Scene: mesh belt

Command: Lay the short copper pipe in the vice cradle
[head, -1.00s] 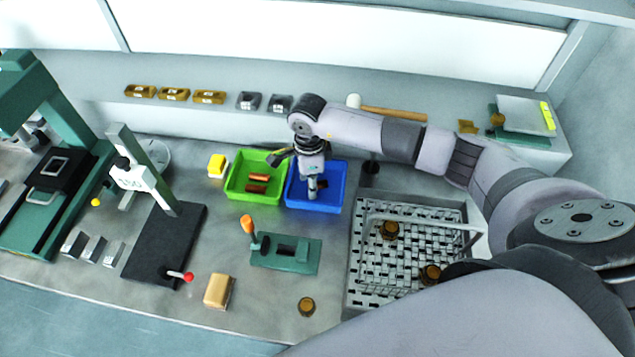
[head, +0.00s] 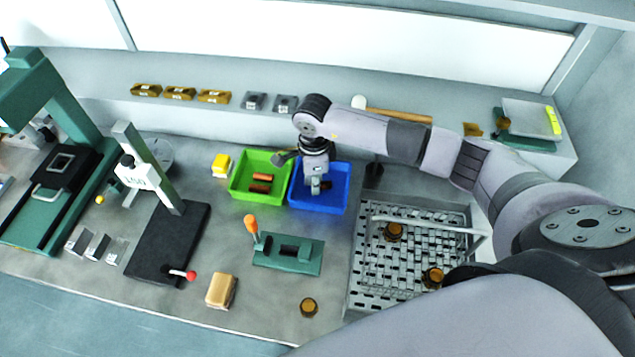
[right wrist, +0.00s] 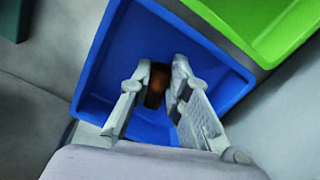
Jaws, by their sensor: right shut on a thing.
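My right gripper (head: 316,189) reaches down into the blue bin (head: 301,204). In the right wrist view its two fingers (right wrist: 160,74) are shut on a short, dark copper-brown pipe (right wrist: 154,88), still within the bin's outline (right wrist: 100,95). The pipe is partly hidden by the fingers. The vice cradle appears to be the green fixture (head: 268,258) with an orange-tipped lever, in front of the bins. Its dark slot looks empty. My left gripper is out of view.
A green bin (head: 236,189) with copper pieces (head: 262,177) adjoins the blue bin on the left. A grey mesh tray (head: 360,290) with brass parts stands to the right. A tan block (head: 221,291) and a brass piece (head: 308,307) lie in front. A press stand (head: 150,245) is left.

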